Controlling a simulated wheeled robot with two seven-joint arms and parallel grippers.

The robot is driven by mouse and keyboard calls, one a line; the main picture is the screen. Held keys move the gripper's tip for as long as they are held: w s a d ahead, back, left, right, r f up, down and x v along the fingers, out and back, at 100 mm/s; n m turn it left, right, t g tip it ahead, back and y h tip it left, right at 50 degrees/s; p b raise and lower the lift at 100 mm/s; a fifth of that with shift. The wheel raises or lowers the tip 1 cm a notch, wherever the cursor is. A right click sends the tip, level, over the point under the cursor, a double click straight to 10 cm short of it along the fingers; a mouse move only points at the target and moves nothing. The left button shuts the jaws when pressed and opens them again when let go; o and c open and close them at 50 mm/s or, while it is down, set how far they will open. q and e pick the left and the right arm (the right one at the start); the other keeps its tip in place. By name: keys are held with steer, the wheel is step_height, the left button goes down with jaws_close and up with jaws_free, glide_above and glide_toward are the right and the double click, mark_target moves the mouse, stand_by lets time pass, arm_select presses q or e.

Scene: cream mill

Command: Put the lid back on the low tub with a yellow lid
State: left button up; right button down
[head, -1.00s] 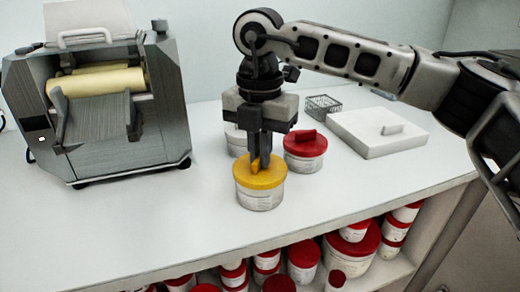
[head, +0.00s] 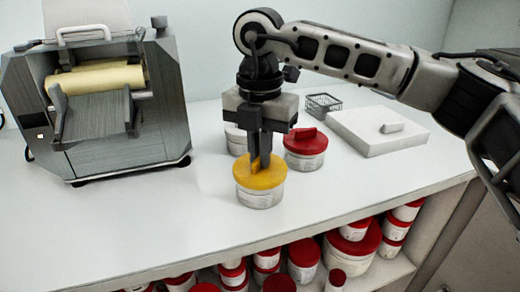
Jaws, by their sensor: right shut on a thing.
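The low white tub (head: 260,198) stands upright on the counter, near its front edge. The yellow lid (head: 244,180) sits on top of the tub's rim and looks level. My right gripper (head: 260,166) points straight down over the tub, its fingers shut on the lid's raised grip, which they mostly hide. I cannot tell whether the lid is pressed fully down. My left gripper is not in view.
A tub with a red lid (head: 306,146) stands close behind right, and another white tub (head: 236,140) is partly hidden behind my gripper. A roller mill (head: 100,105) stands left, a white slab (head: 376,134) and wire basket (head: 323,103) back right. The front-left counter is clear.

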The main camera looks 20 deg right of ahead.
steer(key=shift+f, duration=0.1)
stand_by(0.3)
steer(key=c, duration=1)
jaws_free()
steer(key=shift+r+p, duration=1.5)
steer(key=shift+r, duration=0.8)
jaws_close()
